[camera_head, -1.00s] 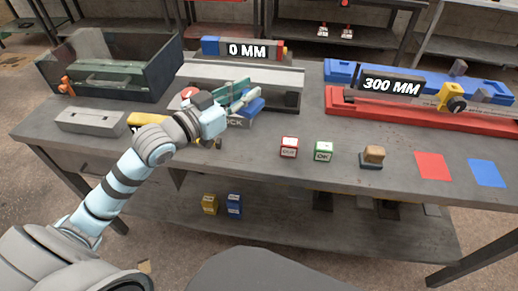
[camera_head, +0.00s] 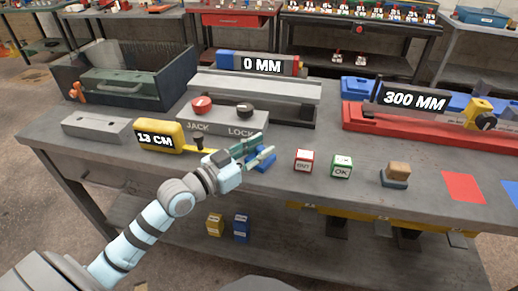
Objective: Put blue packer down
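The blue packer (camera_head: 264,165) is a small blue block at the fingers of my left gripper (camera_head: 255,153). It is low over the bench top, in front of the grey jack and lock box (camera_head: 222,124) and left of the white and red OUT cube (camera_head: 303,160). The teal fingers stand a little apart with the packer between and just below them, and they look shut on it. The fingers hide part of the packer, and I cannot tell whether its underside touches the bench. My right gripper is not in view.
A yellow 13 CM tape measure (camera_head: 161,136) lies left of the gripper. A green OK cube (camera_head: 341,167), a wooden block on a dark base (camera_head: 397,175) and a red square (camera_head: 464,187) lie to the right. The 0 MM fixture (camera_head: 258,88) stands behind.

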